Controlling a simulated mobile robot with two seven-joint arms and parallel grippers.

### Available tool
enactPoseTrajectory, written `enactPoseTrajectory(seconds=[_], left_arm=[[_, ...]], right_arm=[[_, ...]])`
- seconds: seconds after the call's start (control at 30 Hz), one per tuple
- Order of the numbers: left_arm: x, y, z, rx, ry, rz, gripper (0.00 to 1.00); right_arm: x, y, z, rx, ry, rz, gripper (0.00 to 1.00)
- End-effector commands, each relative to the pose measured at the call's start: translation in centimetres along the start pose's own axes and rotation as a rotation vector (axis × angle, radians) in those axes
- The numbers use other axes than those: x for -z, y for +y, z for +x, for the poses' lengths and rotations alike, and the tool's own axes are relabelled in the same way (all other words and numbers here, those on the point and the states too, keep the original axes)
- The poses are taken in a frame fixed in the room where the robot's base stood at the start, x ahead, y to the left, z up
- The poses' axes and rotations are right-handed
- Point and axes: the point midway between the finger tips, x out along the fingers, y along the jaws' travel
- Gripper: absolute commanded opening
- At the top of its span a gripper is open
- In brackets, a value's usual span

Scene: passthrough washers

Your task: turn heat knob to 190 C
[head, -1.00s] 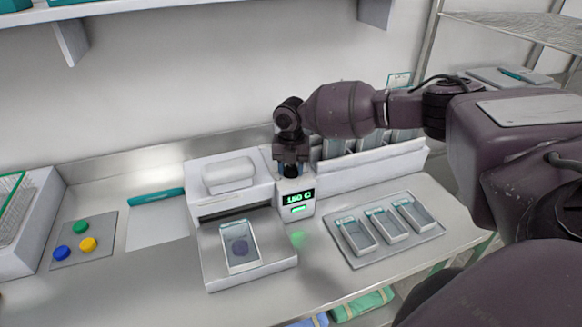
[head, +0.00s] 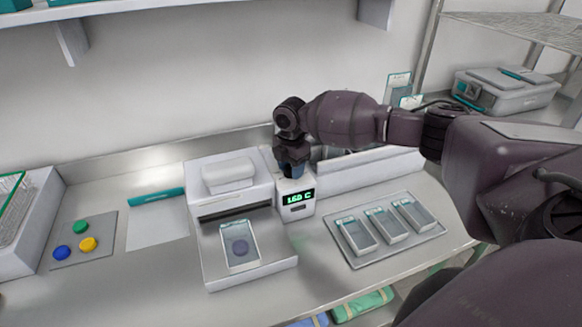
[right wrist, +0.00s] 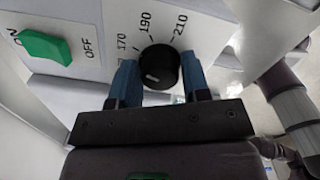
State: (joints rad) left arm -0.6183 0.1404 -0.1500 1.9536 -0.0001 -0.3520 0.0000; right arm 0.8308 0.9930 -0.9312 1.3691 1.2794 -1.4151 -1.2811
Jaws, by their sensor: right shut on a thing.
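The black heat knob (right wrist: 160,66) shows in the right wrist view, on a white panel with marks 170, 190 and 210. A short white line on the knob lies on its lower left side. My right gripper (right wrist: 160,79) is shut on the knob, with a blue finger on each side. In the head view my right gripper (head: 292,172) reaches down onto the top of the white control box (head: 284,208) and hides the knob. The green display (head: 299,198) on the box appears to read 160 C. My left gripper is not in view.
A green ON/OFF switch (right wrist: 45,47) sits beside the knob. The white machine (head: 205,262) holds a pouch (head: 239,233) on its front tray. A metal tray (head: 352,262) with three small boxes stands right. Blue, green and yellow buttons (head: 88,244) lie left.

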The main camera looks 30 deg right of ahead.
Motion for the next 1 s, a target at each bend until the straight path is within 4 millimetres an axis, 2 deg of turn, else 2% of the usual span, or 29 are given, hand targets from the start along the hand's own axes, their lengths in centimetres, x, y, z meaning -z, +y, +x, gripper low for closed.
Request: enactPoseTrajectory(seconds=[0.5, 0.7, 1.0], left_arm=[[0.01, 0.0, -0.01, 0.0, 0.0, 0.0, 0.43], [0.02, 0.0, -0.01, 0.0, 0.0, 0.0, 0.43], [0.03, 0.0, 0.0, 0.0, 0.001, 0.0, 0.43]], right_arm=[[-0.04, 0.01, -0.02, 0.0, 0.0, 0.458, 0.19], [-0.03, 0.03, -0.05, -0.001, 0.0, 0.58, 0.19], [-0.04, 0.02, -0.04, -0.001, -0.001, 0.671, 0.19]])
